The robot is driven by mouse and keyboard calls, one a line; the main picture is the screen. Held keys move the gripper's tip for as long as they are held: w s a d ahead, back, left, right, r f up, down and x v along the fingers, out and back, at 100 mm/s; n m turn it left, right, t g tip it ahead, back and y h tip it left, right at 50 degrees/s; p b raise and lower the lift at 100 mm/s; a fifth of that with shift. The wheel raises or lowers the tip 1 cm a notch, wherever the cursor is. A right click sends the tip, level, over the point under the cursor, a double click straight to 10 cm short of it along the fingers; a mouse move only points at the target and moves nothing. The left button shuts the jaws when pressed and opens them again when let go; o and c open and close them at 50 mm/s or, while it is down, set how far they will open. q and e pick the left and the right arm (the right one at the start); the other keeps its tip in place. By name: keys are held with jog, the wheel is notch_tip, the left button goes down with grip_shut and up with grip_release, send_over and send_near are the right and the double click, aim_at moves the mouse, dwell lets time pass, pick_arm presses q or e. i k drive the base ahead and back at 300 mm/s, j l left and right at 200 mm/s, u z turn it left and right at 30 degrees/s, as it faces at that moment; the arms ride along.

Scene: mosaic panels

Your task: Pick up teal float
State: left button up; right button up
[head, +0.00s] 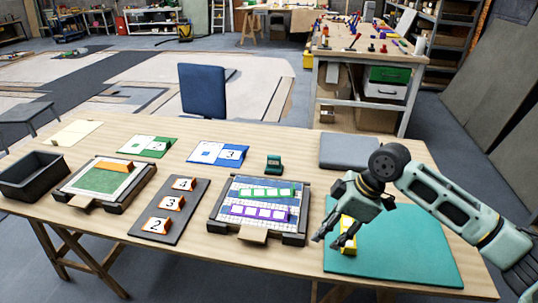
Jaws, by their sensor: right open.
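The teal float (274,163) is a small dark teal block with a raised top. It sits on the table behind the right framed panel, with clear wood around it. My right gripper (335,243) is open and points down over the left part of the teal mat (400,257), to the right of and nearer than the float. A yellow block (348,235) lies on the mat at its fingers, partly hidden by them; I cannot tell whether they touch it. My left gripper is not in view.
The right panel (237,238) holds green and purple tile strips. Another framed panel (78,203), a dark bin (33,176) and a dark board (160,231) with numbered orange blocks stand left. A grey slab (349,151) lies right of the float. Numbered cards lie behind.

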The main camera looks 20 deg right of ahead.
aim_at(274, 166)
jog(key=i, duration=1.35)
